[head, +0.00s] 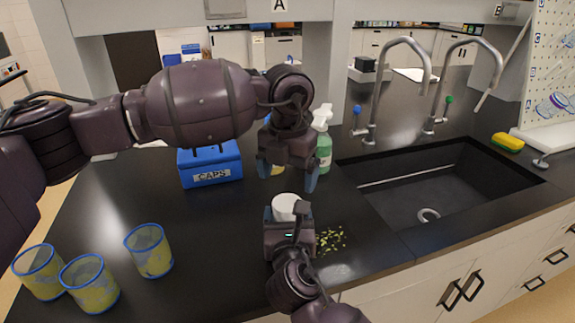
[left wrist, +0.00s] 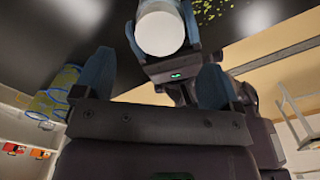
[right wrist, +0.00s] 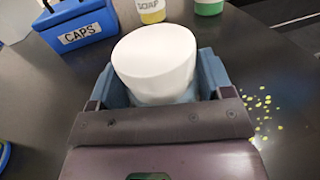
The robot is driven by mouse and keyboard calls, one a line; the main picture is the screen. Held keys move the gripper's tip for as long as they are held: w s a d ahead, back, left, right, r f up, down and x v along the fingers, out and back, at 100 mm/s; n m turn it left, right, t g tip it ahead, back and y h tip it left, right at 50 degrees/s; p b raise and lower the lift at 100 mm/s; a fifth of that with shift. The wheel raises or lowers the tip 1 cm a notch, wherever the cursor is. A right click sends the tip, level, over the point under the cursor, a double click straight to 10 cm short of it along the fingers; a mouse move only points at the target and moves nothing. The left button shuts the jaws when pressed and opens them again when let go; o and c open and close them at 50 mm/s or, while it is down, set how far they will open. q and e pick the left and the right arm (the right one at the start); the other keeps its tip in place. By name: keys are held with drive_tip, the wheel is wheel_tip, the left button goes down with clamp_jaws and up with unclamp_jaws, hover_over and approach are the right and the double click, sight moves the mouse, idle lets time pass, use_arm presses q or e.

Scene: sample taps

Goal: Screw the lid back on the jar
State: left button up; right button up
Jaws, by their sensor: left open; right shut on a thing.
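A white lid (head: 287,204) sits on top of a jar, as the right wrist view (right wrist: 155,60) shows. Its round white top also shows in the left wrist view (left wrist: 161,33). The jar's body is mostly hidden by my right gripper; only a bluish strip shows under the lid. My right gripper (head: 289,216) is shut around the jar from the front, low at the counter. My left gripper (head: 287,176) is open and empty above and slightly behind the lid, fingers pointing down, apart from it.
Several blue-rimmed containers (head: 149,251) stand at the left. A blue CAPS box (head: 211,172) stands behind, near a green spray bottle (head: 323,150) and a soap bottle (right wrist: 151,10). Yellow-green bits (head: 330,239) lie right of the jar. A sink (head: 430,190) is further right.

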sight(289, 203)
use_arm(q)
drive_tip(key=shift+f, duration=3.05)
drive_tip(key=c, duration=1)
drive_tip(key=shift+o, duration=0.2)
drive_tip(key=shift+m, duration=1.6)
drive_tip(key=o, duration=1)
drive_tip(key=shift+s+d, duration=0.1)
